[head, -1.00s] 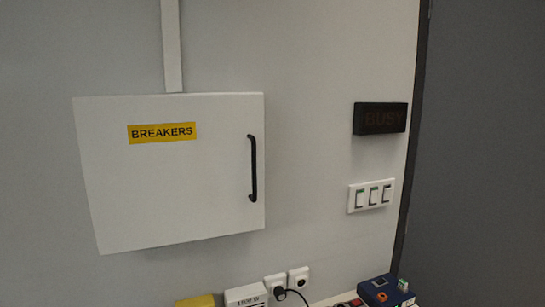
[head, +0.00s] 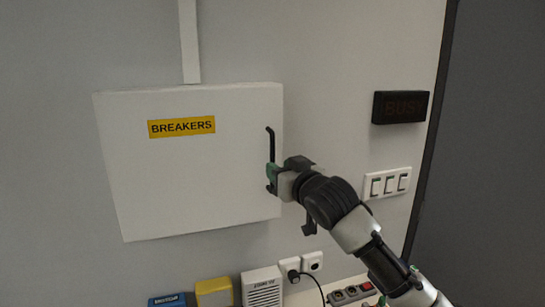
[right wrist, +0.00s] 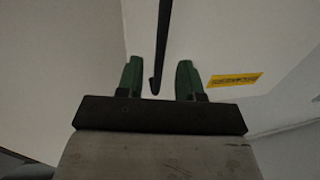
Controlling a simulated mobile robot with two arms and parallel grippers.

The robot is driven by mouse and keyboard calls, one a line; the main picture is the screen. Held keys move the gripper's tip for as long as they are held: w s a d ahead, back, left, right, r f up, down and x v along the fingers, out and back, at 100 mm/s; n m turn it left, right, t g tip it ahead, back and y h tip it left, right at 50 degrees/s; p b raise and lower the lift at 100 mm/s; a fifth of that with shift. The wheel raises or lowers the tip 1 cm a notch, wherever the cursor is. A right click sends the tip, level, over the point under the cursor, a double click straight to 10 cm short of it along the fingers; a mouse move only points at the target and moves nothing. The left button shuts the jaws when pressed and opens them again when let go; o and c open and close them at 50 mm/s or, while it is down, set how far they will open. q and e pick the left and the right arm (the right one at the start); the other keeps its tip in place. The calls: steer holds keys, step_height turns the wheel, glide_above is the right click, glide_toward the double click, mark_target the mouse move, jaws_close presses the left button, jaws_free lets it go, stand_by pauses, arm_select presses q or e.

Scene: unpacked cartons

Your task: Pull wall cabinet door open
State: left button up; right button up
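The white wall cabinet door (head: 190,180) is shut, with a yellow BREAKERS label (head: 181,127). Its black vertical bar handle (head: 270,145) is near the right edge; the lower part is hidden by my gripper in the head view. My right gripper (head: 271,178) is at the handle's lower half. In the right wrist view its green fingers (right wrist: 158,80) are apart, with the handle (right wrist: 162,45) between them and a gap on both sides. The label (right wrist: 235,80) shows to the right there. My left gripper is not in view.
A BUSY sign (head: 401,107) and a switch panel (head: 387,183) are on the wall right of the cabinet. Below are sockets (head: 312,261), a white box (head: 262,287), a yellow box (head: 214,292) and a power strip (head: 351,294). The wall left of the cabinet is bare.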

steer(key=shift+p+x, duration=0.65)
steer(key=shift+x, duration=1.55)
steer(key=shift+c, duration=0.5)
jaws_close()
